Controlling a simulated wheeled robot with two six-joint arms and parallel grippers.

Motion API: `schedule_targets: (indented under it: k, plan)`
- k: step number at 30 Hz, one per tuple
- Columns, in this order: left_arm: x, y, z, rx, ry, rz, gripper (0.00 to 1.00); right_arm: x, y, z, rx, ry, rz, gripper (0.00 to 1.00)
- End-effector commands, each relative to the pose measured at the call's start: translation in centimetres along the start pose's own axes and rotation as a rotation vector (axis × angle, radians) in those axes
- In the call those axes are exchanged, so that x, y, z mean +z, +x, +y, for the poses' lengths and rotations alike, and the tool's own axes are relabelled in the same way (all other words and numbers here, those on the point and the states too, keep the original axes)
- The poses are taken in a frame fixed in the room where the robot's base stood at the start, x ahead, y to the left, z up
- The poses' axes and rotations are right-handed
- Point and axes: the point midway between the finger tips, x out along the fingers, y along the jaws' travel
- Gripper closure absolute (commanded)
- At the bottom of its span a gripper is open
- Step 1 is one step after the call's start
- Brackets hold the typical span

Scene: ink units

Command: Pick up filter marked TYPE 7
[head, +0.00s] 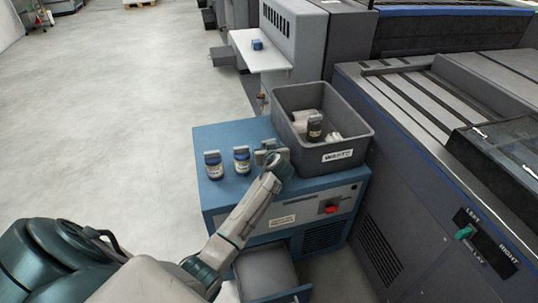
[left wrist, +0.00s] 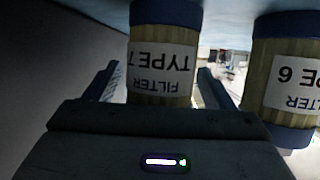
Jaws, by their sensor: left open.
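The filter marked TYPE 7 (left wrist: 160,72) is a tan cylinder with blue end bands and a white label. In the left wrist view its label shows upside down. My left gripper (left wrist: 158,88) is open, with one finger on each side of this filter. I cannot tell whether either finger touches it. A filter marked TYPE 6 (left wrist: 293,75) stands just to the right in that view. In the head view my left gripper (head: 267,158) is at the blue cabinet's top, beside the grey bin, and mostly hides the filter there.
Two filters stand on the blue cabinet (head: 222,138) left of my gripper: one (head: 213,164) and another (head: 242,160). A grey WASTE bin (head: 352,143) holds several items, including a dark-capped filter (head: 314,128). An open drawer (head: 265,272) juts out below. A large grey machine (head: 400,170) is at right.

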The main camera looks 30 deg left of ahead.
Motion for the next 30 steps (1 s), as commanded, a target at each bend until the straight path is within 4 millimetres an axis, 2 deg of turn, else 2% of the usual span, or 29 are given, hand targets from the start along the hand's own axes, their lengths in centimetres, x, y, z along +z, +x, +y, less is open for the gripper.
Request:
schedule_targets:
  k: [2, 10, 20, 26, 30]
  plan:
    - [0.0, 0.0, 0.0, 0.0, 0.0, 0.0, 0.24, 0.0, 0.0, 0.0, 0.0, 0.0, 0.0, 0.64]
    - [0.0, -0.1, 0.0, 0.0, 0.0, 0.0, 0.74, 0.0, 0.0, 0.0, 0.0, 0.0, 0.001, 0.64]
    - [-0.3, -0.2, 0.0, 0.001, -0.001, 0.001, 0.74, 0.0, 0.0, 0.0, 0.0, 0.0, 0.0, 0.64]
    - [-1.8, -0.8, 0.0, 0.001, -0.001, 0.003, 0.74, 0.1, -0.1, 0.0, 0.002, 0.0, -0.007, 0.64]
    - [-3.6, -1.7, 0.1, 0.002, -0.002, 0.003, 0.74, 0.2, -0.2, 0.1, 0.005, 0.0, -0.014, 0.64]
